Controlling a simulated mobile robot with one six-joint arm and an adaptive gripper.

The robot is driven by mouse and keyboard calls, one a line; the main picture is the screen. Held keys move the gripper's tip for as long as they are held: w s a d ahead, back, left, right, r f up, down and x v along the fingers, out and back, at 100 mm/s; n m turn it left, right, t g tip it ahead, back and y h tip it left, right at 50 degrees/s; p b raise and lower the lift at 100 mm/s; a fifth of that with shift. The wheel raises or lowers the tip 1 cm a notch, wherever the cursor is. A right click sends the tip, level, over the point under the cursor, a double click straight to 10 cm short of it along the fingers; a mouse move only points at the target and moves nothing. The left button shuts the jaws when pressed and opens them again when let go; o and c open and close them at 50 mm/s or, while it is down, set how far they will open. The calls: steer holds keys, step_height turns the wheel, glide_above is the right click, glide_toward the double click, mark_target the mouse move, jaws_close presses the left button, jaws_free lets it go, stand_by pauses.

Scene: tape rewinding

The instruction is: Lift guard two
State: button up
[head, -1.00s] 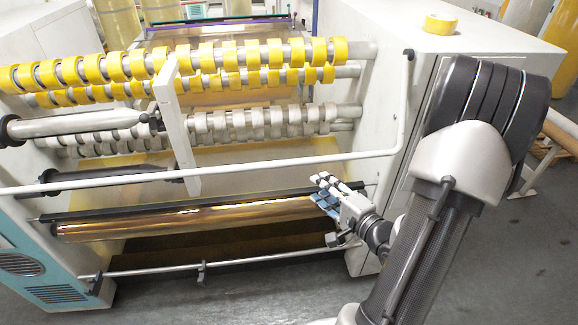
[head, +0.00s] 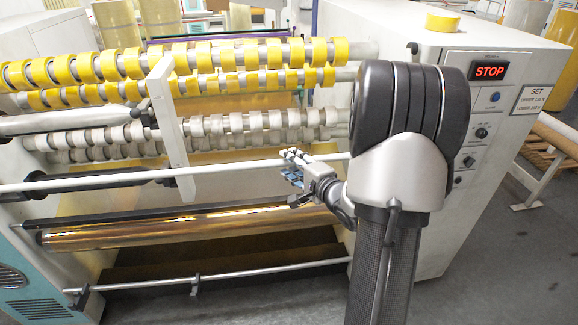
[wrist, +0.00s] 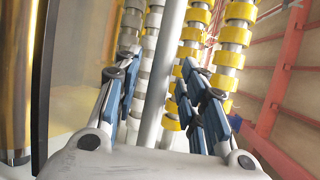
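Two pale guard bars cross the machine front. The upper bar (head: 235,168) runs level below the roll shafts, its right end hidden behind my arm. The lower bar (head: 250,272) runs near the floor. The frames do not show which is guard two. My gripper (head: 290,163) is at the upper bar, toward its right part. In the wrist view, my gripper (wrist: 158,65) has its blue-sided fingers spread wide, with a grey bar (wrist: 163,65) running lengthwise between them. I see gaps on both sides of that bar; its depth relative to the fingertips is unclear.
Shafts with yellow tape rolls (head: 205,58) and pale cores (head: 225,124) lie behind the upper bar. A white upright plate (head: 170,125) stands left of my gripper. A gold roller (head: 200,228) lies below. The right cabinet (head: 500,140) carries a lit STOP sign (head: 489,71).

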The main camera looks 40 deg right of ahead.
steer(key=shift+x, duration=0.9)
steer(key=shift+c, duration=0.2)
jaws_close()
